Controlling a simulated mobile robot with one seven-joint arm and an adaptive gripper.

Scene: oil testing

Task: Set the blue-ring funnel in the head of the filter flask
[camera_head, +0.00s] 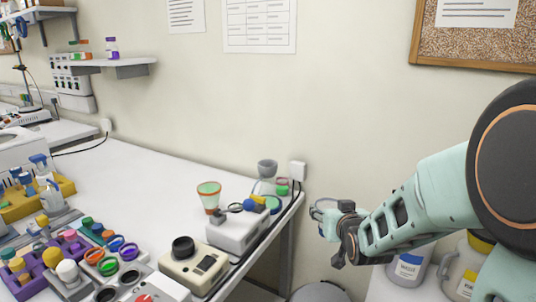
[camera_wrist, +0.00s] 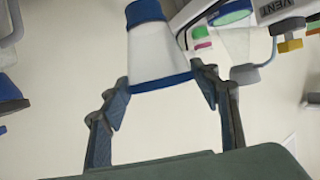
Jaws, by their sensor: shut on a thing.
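My gripper (camera_wrist: 163,95) is shut on the blue-ring funnel (camera_wrist: 160,52), a white tapered body with a blue band at each end in the wrist view. One finger is on each side of its wider end. In the head view my gripper (camera_head: 338,236) is off the bench's right end, with a pale, blue-edged part of the funnel (camera_head: 323,208) showing, partly hidden. The filter flask (camera_head: 264,186), clear with a grey cup-like head (camera_head: 267,167), stands at the bench's far right corner. The flask also shows in the wrist view (camera_wrist: 236,42), right of the funnel and apart from it.
Bottles (camera_head: 408,266) stand below my arm. The bench's back middle is clear.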

